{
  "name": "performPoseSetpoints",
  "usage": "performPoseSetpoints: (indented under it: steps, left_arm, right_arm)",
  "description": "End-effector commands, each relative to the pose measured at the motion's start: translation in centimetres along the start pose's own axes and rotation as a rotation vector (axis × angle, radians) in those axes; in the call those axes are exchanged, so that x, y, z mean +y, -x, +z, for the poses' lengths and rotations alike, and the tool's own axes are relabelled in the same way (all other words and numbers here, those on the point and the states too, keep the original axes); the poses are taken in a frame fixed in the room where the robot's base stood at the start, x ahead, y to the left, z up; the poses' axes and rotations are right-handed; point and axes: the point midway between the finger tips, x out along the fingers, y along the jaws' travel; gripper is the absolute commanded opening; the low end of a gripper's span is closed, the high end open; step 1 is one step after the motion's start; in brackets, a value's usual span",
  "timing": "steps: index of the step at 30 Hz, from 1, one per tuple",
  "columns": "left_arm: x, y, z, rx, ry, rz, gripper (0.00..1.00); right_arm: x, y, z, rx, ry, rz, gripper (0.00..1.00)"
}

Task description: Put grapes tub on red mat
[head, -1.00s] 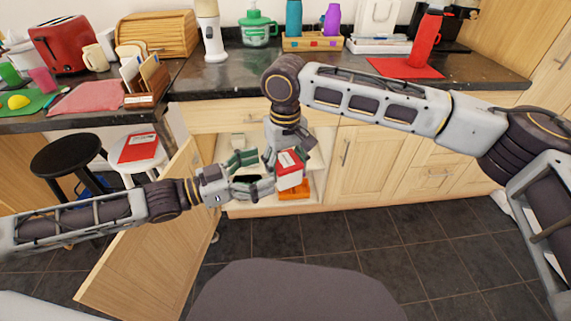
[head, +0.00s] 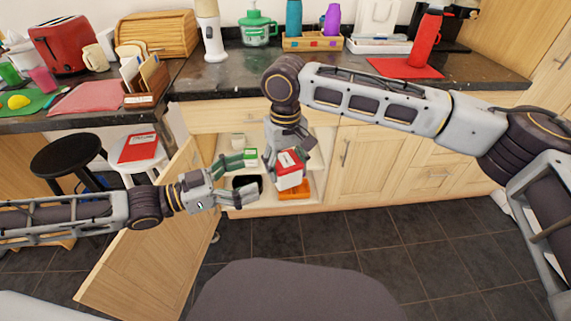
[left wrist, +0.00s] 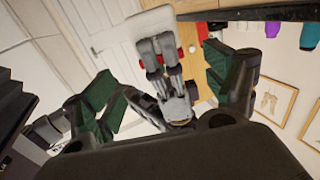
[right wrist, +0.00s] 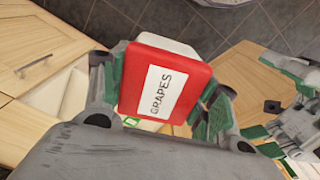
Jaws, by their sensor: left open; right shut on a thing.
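The grapes tub (head: 290,172) is a white tub with a red lid and a white label. The label reads GRAPES in the right wrist view (right wrist: 167,92). My right gripper (head: 287,158) is shut on it from above and holds it in front of the open cabinet. My left gripper (head: 245,176) is open and empty, just left of the tub and apart from it. The red mat (head: 383,66) lies on the dark counter at the right. A red bottle stands on it, toward its right side.
The red bottle (head: 427,40) takes up part of the mat. A wooden cabinet door (head: 140,245) stands open at the left. The counter front between coffee grinder and mat is clear.

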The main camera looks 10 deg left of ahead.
Motion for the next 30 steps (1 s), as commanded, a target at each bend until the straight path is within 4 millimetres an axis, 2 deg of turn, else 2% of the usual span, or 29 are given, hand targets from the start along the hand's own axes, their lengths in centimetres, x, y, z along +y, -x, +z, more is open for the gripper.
performPoseSetpoints:
  steps: [13,30]
  left_arm:
    - [0.0,1.3,0.0,-0.002,-0.001,-0.003,0.85]
    - [0.0,1.4,0.0,0.0,0.0,-0.004,0.85]
  right_arm:
    - [0.0,0.0,0.0,0.0,0.0,0.0,0.34]
    - [0.0,0.0,0.0,0.0,0.0,0.0,0.34]
